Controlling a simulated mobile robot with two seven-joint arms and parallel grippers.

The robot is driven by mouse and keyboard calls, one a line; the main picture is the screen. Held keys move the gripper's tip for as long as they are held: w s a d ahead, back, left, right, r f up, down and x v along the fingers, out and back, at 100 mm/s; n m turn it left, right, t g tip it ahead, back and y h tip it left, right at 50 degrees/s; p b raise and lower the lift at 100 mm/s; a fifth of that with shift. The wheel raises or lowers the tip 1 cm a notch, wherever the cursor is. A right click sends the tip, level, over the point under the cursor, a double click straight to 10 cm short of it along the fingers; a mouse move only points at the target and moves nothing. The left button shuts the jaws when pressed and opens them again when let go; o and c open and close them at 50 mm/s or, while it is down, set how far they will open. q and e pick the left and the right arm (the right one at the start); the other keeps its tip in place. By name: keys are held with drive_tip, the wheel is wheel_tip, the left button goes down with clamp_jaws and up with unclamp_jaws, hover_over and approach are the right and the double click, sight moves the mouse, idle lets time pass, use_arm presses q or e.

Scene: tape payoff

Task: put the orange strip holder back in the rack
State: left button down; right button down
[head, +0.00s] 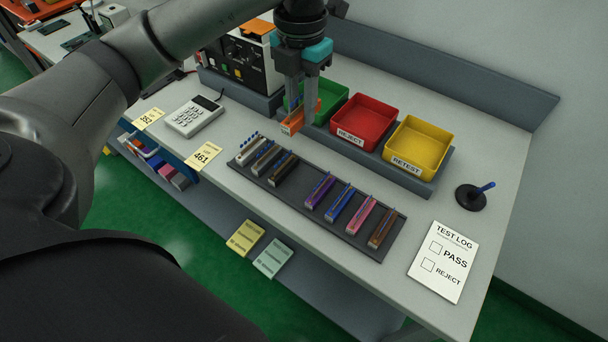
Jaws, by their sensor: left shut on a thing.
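My left gripper (301,112) is shut on the orange strip holder (292,124) and holds it above the bench, beyond the rack and in front of the green bin. The gripper fingers hide part of the holder. A bare slot shows between the left brown holder and the purple holder (319,191). My right gripper is not in view.
A green bin (333,96), a red REJECT bin (364,121) and a yellow RETEST bin (418,147) stand behind the rack. A boxy instrument (240,62) stands at the back left. A calculator (194,115), a pen stand (471,197) and a TEST LOG sheet (442,261) lie around.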

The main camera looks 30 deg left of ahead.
sight(302, 184)
use_arm(q)
wheel_tip(302, 184, down, 19)
drive_tip(key=shift+r+b, duration=0.15)
drive_tip(key=shift+b, duration=0.6)
drive_tip(key=shift+s, duration=0.1)
drive_tip(key=shift+f, duration=0.2)
drive_tip(key=c, duration=0.7)
unclamp_jaws()
drive_tip(key=shift+r, duration=0.1)
drive_tip(key=shift+r, duration=0.15)
wheel_tip(302, 184, up, 12)
drive_tip(key=shift+p, duration=0.45)
